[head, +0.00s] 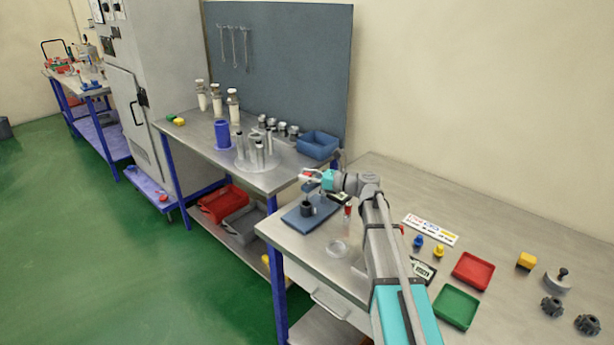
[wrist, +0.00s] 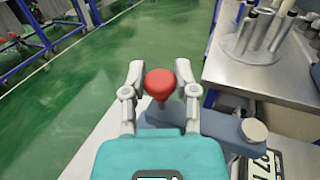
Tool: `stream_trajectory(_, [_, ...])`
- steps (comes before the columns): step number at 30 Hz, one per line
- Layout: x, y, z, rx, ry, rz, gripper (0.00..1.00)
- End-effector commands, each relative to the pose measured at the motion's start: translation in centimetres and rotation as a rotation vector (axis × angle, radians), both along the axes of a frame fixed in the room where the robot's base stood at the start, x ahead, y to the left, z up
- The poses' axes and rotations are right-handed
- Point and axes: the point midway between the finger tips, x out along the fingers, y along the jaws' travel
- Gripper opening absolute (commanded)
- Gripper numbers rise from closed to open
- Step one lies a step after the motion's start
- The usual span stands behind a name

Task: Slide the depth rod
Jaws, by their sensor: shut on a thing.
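My gripper (head: 311,178) is at the front table's left end, above a dark blue-grey base plate (head: 296,222). In the wrist view its two fingers (wrist: 160,84) stand on either side of a red rounded knob (wrist: 160,82) and are shut on it. The knob also shows as a small red spot at my gripper in the head view (head: 305,174). A blue-grey bar (wrist: 228,127) with a round grey knob (wrist: 254,130) lies just below and right of the red knob. A short black cylinder (head: 307,208) stands on the plate.
Red (head: 472,271) and green (head: 457,307) trays lie to the right. The back bench (head: 200,140) holds several cylinders and a blue bin (head: 317,145).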

Motion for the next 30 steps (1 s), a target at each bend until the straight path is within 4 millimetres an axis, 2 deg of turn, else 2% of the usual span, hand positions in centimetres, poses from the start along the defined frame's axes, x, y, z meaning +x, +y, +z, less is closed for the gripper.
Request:
stream_trajectory(3, [0.0,0.0,1.6,0.0,0.0,0.0,0.0])
stream_trajectory(18, [0.0,0.0,5.8,0.001,0.0,-0.001,0.0])
stream_trajectory(30, [0.1,0.0,6.3,0.006,-0.001,-0.002,0.0])
